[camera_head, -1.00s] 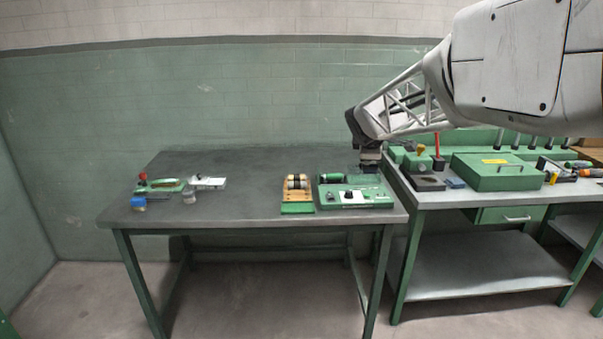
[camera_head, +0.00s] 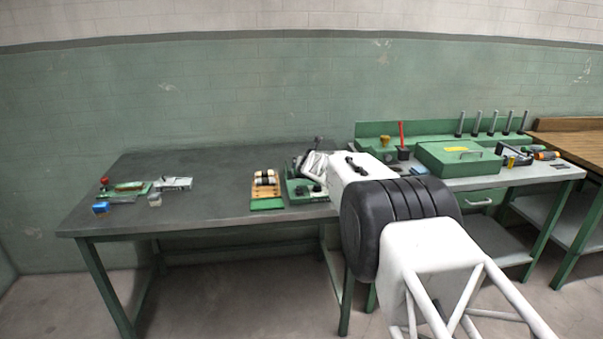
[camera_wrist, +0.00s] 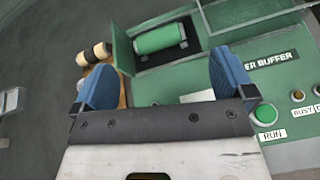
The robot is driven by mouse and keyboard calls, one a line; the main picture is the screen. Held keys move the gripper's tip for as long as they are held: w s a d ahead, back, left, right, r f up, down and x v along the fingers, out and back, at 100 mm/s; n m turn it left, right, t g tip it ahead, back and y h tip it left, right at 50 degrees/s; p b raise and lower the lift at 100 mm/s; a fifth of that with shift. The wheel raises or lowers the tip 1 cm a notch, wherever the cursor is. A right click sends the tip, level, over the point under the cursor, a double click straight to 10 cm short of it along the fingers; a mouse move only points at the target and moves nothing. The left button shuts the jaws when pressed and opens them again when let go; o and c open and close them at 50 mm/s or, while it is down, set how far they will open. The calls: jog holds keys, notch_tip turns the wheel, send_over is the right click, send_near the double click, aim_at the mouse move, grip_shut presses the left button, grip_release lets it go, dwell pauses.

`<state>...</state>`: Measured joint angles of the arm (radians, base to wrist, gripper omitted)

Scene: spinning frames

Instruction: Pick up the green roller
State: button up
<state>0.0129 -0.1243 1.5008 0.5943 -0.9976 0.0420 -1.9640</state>
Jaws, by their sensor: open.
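The green roller (camera_wrist: 158,38) lies in a black recess of the green buffer machine (camera_wrist: 190,78), at the top middle of the wrist view. My gripper (camera_wrist: 160,82) is open and empty, with its two blue fingers apart. In the picture the fingertips are below the roller, over the machine, and do not touch the roller. In the head view the machine (camera_head: 292,190) is partly covered by my arm, and the roller is hidden there.
A wooden rack with cream and black rollers (camera_wrist: 95,54) stands left of the machine; the head view shows it on the dark table (camera_head: 215,200). A RUN button (camera_wrist: 266,113) is near the right finger. A right bench bears a green box (camera_head: 458,160). The table's middle is clear.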

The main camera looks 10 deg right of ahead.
jog(key=shift+w+a+f+n+y, duration=0.1)
jog(key=shift+w+a+f+n, duration=0.1)
jog(key=shift+f+n, duration=0.3)
jog(key=shift+w+a+f+n+y, duration=0.1)
jog(key=shift+w+f+n, duration=0.2)
jog(key=shift+f, duration=0.4)
jog(key=shift+w+a+f+n+y, duration=0.15)
jog(key=shift+f+n, duration=0.25)
jog(key=shift+f, duration=0.2)
jog(key=shift+w, duration=0.1)
jog(key=shift+x, duration=1.2)
jog(key=shift+x, duration=2.6)
jog(key=shift+d+r, duration=0.1)
jog(key=shift+c, duration=0.5)
